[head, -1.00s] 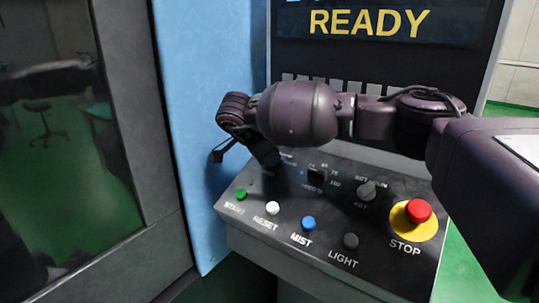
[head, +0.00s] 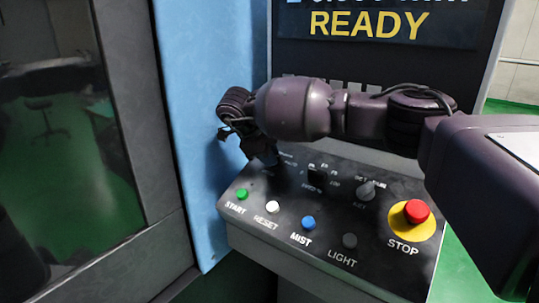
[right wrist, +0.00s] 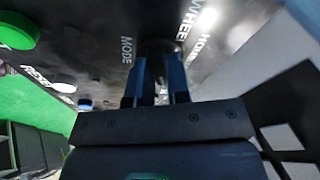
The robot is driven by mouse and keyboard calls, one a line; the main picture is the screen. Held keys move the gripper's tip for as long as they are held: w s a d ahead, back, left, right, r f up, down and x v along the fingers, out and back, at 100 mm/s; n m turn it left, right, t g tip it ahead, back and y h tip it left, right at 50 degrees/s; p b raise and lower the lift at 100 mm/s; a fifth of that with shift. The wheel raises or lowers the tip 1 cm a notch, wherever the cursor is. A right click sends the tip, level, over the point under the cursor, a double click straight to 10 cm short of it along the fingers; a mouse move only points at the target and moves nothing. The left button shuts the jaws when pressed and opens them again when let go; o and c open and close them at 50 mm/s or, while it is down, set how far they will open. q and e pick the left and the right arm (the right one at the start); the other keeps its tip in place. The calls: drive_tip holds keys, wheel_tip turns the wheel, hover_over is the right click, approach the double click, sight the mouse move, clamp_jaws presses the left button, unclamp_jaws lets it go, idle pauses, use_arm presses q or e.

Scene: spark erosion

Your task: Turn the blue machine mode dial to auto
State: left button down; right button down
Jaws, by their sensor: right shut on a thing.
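The control panel (head: 270,238) of the blue machine (head: 185,120) slopes toward me under a READY screen. My right gripper (head: 267,160) reaches down to the panel's back left. In the right wrist view its two fingers (right wrist: 160,88) are shut on the dark mode dial (right wrist: 160,48), beside the printed word MODE. The fingers and arm hide the dial in the head view, and the pointer's setting cannot be read. My left gripper is not in view.
The panel's front row holds the green START (head: 242,194), white RESET (head: 272,207), blue MIST (head: 308,223) and grey LIGHT (head: 349,241) buttons. A black knob (head: 317,176), a key switch (head: 367,190) and the red STOP button (head: 416,211) sit to the right of the gripper.

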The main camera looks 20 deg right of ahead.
drive_tip(key=shift+f, duration=0.1)
idle(0.3)
drive_tip(key=c, duration=1.1)
unclamp_jaws()
drive_tip(key=shift+c, duration=0.2)
drive_tip(key=shift+o, duration=0.3)
wheel_tip(320, 180, up, 20)
drive_tip(key=shift+b, duration=0.3)
